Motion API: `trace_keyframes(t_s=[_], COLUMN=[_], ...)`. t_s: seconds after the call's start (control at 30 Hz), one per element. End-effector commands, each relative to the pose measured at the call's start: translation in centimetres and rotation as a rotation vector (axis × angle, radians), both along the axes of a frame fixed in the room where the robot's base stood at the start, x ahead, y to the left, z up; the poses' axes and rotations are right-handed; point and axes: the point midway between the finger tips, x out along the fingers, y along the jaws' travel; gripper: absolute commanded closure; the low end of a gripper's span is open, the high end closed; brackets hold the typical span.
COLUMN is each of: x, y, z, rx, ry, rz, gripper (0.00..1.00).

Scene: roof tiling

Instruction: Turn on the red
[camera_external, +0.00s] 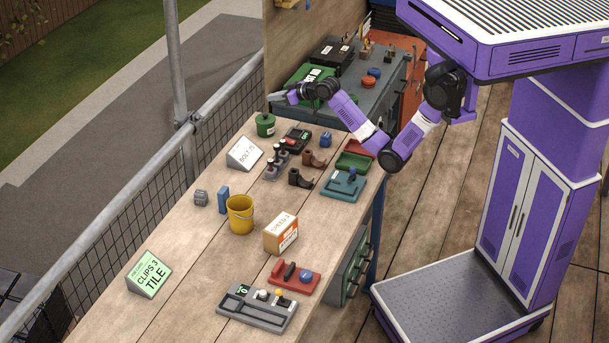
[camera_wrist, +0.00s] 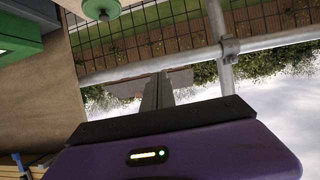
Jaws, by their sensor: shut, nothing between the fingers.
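A red unit (camera_external: 310,286) lies near the front of the wooden bench, with a black lever (camera_external: 290,271) and a blue round knob (camera_external: 306,275) on top. I cannot tell from here whether it is on or off. A similar teal unit (camera_external: 338,192) with its own lever and blue knob lies farther back, at the bench's right edge. My gripper (camera_external: 274,96) is high over the far part of the bench, near the green canister, well away from the red unit. Its fingers (camera_wrist: 158,92) are shut and empty in the wrist view. The red unit is outside the wrist view.
A grey panel (camera_external: 240,309) with small knobs lies in front of the red unit. An orange-white box (camera_external: 288,239) and a yellow bucket (camera_external: 240,219) stand behind it. A green canister (camera_external: 265,129), brown boots and small trays occupy the far half. A mesh railing (camera_external: 130,190) runs along the left.

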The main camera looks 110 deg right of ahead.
Motion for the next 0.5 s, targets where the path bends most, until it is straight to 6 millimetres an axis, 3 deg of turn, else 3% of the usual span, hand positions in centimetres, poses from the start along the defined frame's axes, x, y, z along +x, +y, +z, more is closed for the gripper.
trace_keyframes(t_s=[0.1,0.23,0.33,0.5], x=[-2.0,-4.2,-5.3,-7.0], y=[-3.3,-4.8,-4.1,-0.8], z=[1.2,1.1,-0.1,-4.0], rx=[0.07,0.192,0.301,0.486], ry=[0.085,0.202,0.297,0.439], rz=[-0.026,-0.031,-0.012,0.032], gripper=[1.0,1.0,1.0,1.0])
